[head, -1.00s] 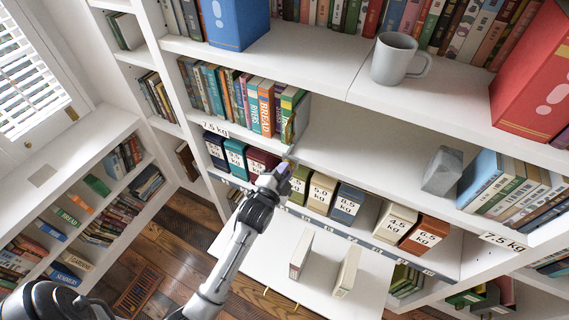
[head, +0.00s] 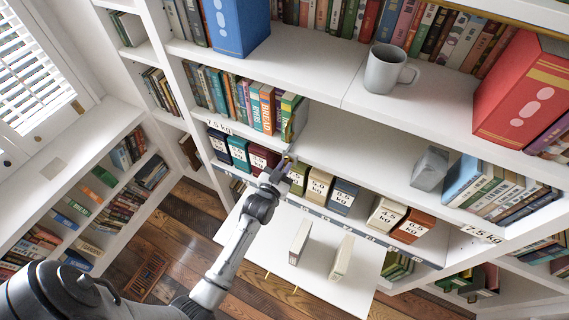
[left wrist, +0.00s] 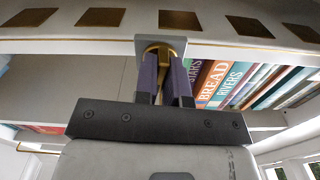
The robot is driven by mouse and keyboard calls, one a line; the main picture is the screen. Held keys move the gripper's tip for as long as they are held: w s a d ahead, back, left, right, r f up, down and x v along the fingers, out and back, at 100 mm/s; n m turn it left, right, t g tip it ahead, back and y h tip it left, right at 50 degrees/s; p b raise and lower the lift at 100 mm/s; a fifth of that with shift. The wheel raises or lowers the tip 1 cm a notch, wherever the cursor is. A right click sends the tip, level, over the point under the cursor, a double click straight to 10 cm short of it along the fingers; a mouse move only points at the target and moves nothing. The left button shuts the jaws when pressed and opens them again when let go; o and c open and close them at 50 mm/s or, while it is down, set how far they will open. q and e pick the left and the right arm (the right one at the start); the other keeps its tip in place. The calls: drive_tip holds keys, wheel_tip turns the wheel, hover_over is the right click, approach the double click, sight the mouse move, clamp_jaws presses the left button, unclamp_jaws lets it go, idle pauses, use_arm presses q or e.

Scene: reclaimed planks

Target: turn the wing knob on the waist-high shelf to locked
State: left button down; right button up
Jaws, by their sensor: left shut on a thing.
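The wing knob (left wrist: 163,47) shows in the left wrist view as a brass piece on a grey square plate at the shelf edge. My left gripper (left wrist: 165,66) has its two dark fingers closed on the knob from below. The fingers cover most of the wing, so its turn and any lock marks cannot be read. In the head view my left gripper (head: 287,162) is at the front edge of the waist-high shelf (head: 375,166), left of its middle. The knob is hidden there behind the gripper. My right gripper is not in view.
Books (head: 245,98) stand just left of the gripper. Weight-labelled boxes (head: 343,195) line the shelf below. A grey block (head: 430,168) sits farther right, and a grey mug (head: 390,68) stands above. A lower white surface (head: 318,248) holds two upright pale books.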

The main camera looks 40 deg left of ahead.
use_arm(q)
drive_tip(key=shift+n+p, duration=0.3)
drive_tip(key=shift+n, duration=0.3)
drive_tip(key=c, duration=1.2)
unclamp_jaws()
drive_tip(key=v, duration=1.3)
drive_tip(key=shift+s, duration=0.4)
